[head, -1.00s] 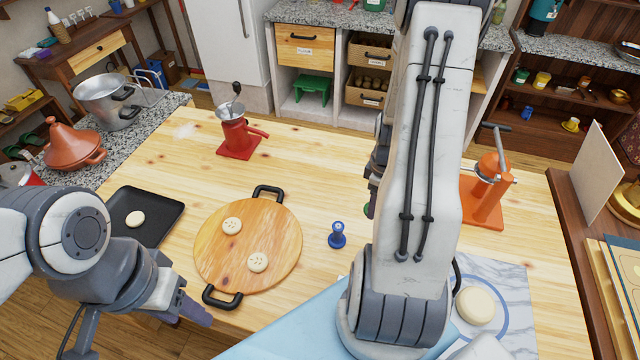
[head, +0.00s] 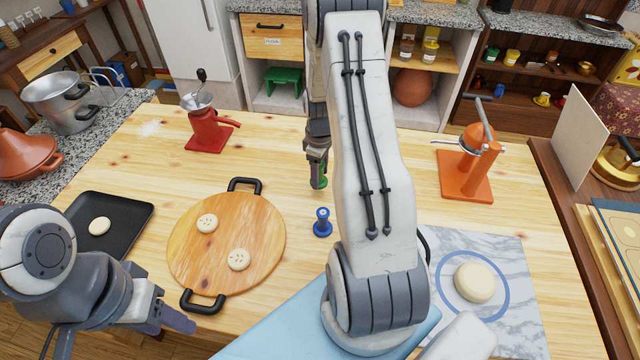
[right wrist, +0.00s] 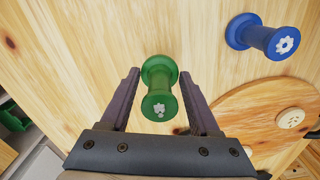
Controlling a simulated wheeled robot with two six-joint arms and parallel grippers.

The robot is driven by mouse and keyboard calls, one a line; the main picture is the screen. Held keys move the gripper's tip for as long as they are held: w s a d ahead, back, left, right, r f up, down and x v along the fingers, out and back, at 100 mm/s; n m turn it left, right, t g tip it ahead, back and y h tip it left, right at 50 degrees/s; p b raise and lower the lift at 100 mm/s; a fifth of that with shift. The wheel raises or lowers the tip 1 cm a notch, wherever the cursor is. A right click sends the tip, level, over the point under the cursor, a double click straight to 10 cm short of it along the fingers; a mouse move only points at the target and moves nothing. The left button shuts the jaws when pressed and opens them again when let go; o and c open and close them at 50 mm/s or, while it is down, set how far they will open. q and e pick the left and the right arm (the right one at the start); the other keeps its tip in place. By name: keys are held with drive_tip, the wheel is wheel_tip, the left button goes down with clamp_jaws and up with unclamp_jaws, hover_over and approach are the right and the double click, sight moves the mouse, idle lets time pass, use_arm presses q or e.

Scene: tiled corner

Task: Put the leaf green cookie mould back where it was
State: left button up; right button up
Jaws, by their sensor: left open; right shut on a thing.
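The leaf green cookie mould (head: 319,183) is a small spool-shaped stamp, partly hidden in the head view by my right gripper (head: 317,165). In the right wrist view the green mould (right wrist: 159,88) stands between the two fingers of my right gripper (right wrist: 163,100), which is shut on it. It is over the wooden table beyond the blue mould (head: 322,222); I cannot tell whether its base touches the wood. The blue mould stands upright on the table. My left gripper (head: 178,318) is open and empty, near the table's front left edge.
A round board (head: 225,265) with two marked cookies lies left of the blue mould. A black tray (head: 135,212) holds one plain cookie. A red grinder (head: 206,130) and an orange press (head: 470,165) stand farther back. A marble slab (head: 510,265) carries dough. The table's back middle is clear.

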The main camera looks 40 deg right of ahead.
drive_tip(key=shift+f+b, duration=0.85)
drive_tip(key=shift+f, duration=0.75)
drive_tip(key=shift+f, duration=0.2)
drive_tip(key=o, duration=1.1)
drive_tip(key=shift+r, duration=0.1)
